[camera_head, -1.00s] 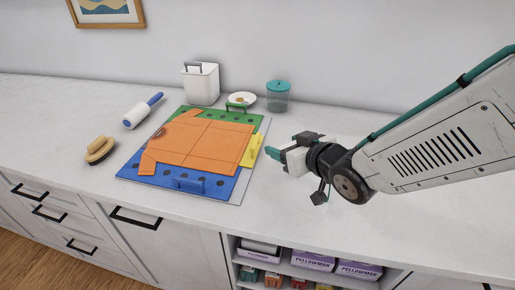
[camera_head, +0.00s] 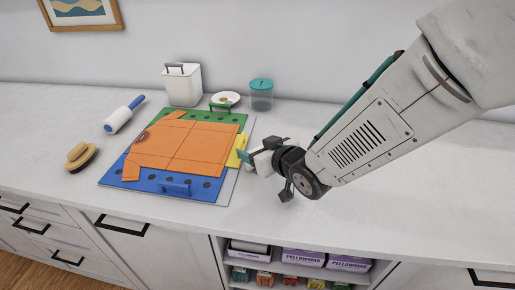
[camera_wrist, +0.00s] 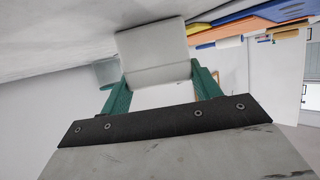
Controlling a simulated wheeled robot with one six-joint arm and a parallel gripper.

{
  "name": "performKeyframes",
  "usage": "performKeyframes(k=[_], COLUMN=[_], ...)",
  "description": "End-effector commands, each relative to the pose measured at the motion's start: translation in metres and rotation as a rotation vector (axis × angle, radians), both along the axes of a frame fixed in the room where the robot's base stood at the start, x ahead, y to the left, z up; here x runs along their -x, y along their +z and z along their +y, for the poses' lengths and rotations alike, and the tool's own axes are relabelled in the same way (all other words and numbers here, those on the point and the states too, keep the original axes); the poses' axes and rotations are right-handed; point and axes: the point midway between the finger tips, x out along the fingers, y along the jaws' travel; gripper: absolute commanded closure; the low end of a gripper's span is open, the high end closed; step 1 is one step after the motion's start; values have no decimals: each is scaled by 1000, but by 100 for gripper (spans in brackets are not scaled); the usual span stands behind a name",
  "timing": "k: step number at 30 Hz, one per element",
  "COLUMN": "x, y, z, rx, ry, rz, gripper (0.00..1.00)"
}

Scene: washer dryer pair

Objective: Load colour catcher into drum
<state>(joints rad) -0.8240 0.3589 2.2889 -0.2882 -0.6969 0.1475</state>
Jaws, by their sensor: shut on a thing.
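A pale, flat, folded-looking piece, which I take to be the colour catcher (camera_wrist: 155,52), sits between the green fingertips of my gripper (camera_wrist: 158,78) in the wrist view. My gripper is shut on it and holds it out ahead of the palm. In the head view my gripper (camera_head: 250,157) is over the counter, just right of the folding board; what it holds cannot be told apart from its own white parts there. No drum or machine shows in either view.
An orange garment (camera_head: 187,143) lies on the folding board with blue, green and yellow flaps (camera_head: 150,182). The counter's right (camera_head: 420,175) is clear.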

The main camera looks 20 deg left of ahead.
Motion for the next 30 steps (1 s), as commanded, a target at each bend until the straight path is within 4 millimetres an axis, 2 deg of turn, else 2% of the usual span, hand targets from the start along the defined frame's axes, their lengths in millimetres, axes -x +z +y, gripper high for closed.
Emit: performKeyframes(k=[1,3,14,30], x=[0,0,1,49], y=[-1,0,4,43], z=[0,0,-2,-81], rx=[0,0,1,-1], ry=[0,0,-1,-1], rz=[0,0,1,-1], gripper=[29,16,16,16])
